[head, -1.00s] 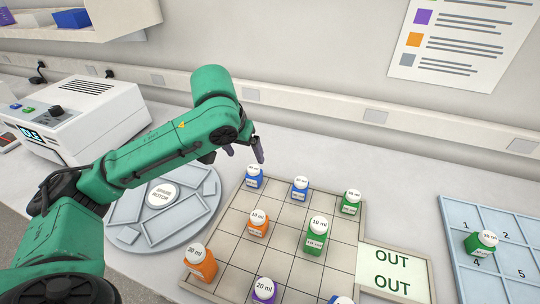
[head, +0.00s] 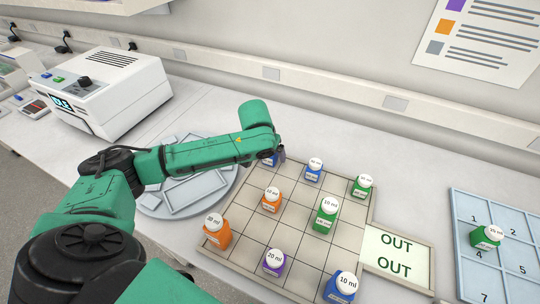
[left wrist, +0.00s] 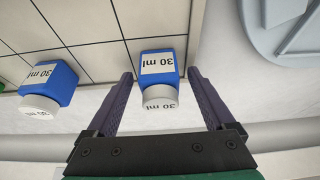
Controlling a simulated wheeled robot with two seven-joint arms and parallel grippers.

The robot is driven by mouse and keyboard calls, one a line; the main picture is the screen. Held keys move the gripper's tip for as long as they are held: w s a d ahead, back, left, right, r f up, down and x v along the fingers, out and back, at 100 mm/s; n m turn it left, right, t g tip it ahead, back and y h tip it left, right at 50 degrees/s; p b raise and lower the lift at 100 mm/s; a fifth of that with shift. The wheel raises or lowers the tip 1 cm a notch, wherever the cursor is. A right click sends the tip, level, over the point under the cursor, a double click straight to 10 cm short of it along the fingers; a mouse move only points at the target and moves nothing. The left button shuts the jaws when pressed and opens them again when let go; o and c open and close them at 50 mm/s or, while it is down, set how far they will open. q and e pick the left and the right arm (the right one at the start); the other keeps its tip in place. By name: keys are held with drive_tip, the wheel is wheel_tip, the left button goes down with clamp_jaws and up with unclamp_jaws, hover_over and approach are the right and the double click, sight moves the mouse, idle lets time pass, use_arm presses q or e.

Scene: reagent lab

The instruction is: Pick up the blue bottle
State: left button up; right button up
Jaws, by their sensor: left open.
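Several blue bottles with white caps stand on the gridded tray (head: 290,228). One blue bottle (head: 269,160) in the back left cell is mostly hidden behind my left gripper (head: 281,154). In the left wrist view this 30 ml blue bottle (left wrist: 158,68) is between the two open fingers of my left gripper (left wrist: 162,92), with gaps on both sides. A second 30 ml blue bottle (head: 314,171) stands just right of it; it also shows in the left wrist view (left wrist: 50,82). A 10 ml blue bottle (head: 341,289) stands at the tray's front right. My right gripper is out of view.
Orange bottles (head: 271,201), green bottles (head: 325,216) and a purple bottle (head: 273,264) share the tray. A round grey rotor plate (head: 228,188) lies left of it. A numbered blue rack (head: 505,260) with one green bottle is at right.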

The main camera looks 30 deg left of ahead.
use_arm(q)
clamp_jaws()
drive_tip(key=shift+r, duration=0.1)
